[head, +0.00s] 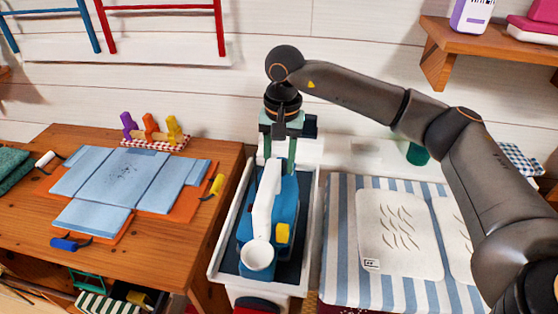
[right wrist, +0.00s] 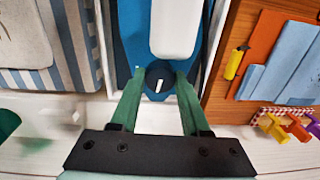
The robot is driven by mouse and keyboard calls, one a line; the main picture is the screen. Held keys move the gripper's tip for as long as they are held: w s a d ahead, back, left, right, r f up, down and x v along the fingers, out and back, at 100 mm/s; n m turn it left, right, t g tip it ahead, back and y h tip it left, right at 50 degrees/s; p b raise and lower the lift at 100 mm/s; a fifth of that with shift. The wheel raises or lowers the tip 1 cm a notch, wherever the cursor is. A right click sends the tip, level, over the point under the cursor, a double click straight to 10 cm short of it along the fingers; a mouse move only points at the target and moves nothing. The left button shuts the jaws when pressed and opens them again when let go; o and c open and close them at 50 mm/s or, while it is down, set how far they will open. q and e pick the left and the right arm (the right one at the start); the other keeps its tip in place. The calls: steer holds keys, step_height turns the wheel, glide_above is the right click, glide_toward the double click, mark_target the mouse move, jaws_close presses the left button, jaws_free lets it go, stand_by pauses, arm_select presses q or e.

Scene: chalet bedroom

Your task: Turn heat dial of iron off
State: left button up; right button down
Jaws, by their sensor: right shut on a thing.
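The iron is blue with a white top (head: 264,200) and lies in a white-rimmed tray (head: 309,215) with a dark inside. A yellow part (head: 283,233) sits on its side. In the right wrist view I see the iron's blue body (right wrist: 130,35) and a dark round heat dial (right wrist: 158,72) with a white mark. My right gripper (head: 279,168) reaches down over the iron's far end. In the wrist view its green fingers (right wrist: 160,88) are shut on the dial, one on each side. The dial is hidden in the head view. My left gripper is not in view.
A striped ironing surface (head: 340,230) with pale folded cloth (head: 398,225) lies right of the tray. A wooden table (head: 170,265) with blue cloth pieces (head: 110,180) on an orange board stands left. Coloured pegs (head: 150,127) stand behind it. A wooden shelf (head: 490,45) hangs upper right.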

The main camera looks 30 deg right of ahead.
steer(key=shift+r+n, duration=0.1)
steer(key=shift+n, duration=0.7)
steer(key=shift+c, duration=1.9)
jaws_free()
step_height(320, 180, up, 12)
steer(key=shift+s+d+r, duration=0.15)
steer(key=shift+d+r, duration=0.05)
steer(key=shift+d, duration=0.05)
